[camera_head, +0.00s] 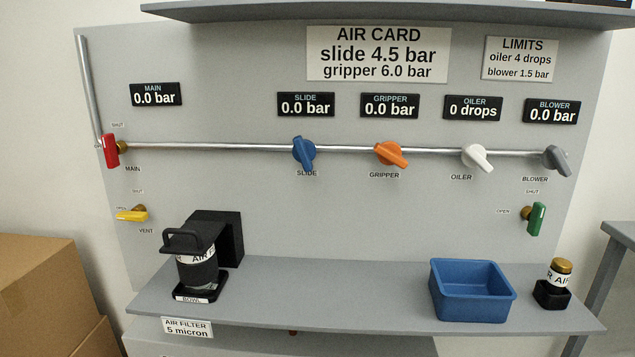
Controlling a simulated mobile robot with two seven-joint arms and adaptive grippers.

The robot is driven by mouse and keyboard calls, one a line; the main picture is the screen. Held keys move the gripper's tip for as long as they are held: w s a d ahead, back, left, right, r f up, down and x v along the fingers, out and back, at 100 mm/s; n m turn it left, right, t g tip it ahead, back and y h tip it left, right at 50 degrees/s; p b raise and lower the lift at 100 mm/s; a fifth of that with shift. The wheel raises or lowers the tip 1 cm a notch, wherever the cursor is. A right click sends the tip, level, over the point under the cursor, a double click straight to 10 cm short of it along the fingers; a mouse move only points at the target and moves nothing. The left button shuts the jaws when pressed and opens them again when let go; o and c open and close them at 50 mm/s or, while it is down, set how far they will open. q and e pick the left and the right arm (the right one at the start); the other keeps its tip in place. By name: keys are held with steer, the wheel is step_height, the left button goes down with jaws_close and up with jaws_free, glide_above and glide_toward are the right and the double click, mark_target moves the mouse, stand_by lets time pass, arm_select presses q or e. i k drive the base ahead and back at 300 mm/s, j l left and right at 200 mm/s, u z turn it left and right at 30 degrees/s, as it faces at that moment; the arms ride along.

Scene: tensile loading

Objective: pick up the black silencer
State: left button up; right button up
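I see nothing labelled as a silencer, and I cannot tell which thing is the black silencer. At the right end of the shelf, a small cylinder (561,270) with a gold top and a white "AIR" band stands upright in a square black holder (552,294). At the left of the shelf, a black handled canister (198,272) with a white band stands on a black base labelled "BOWL", in front of a black block (229,240). Neither of my grippers is in view.
The grey shelf (340,290) is clear between the canister and an open blue bin (472,305), which looks empty. The panel behind carries a pipe with a red main handle (111,151), several knobs, a yellow vent handle (132,214) and a green handle (537,219). Cardboard boxes (40,290) stand left.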

mark_target(558, 276)
steer(key=z, duration=1.25)
steer(key=l, duration=0.1)
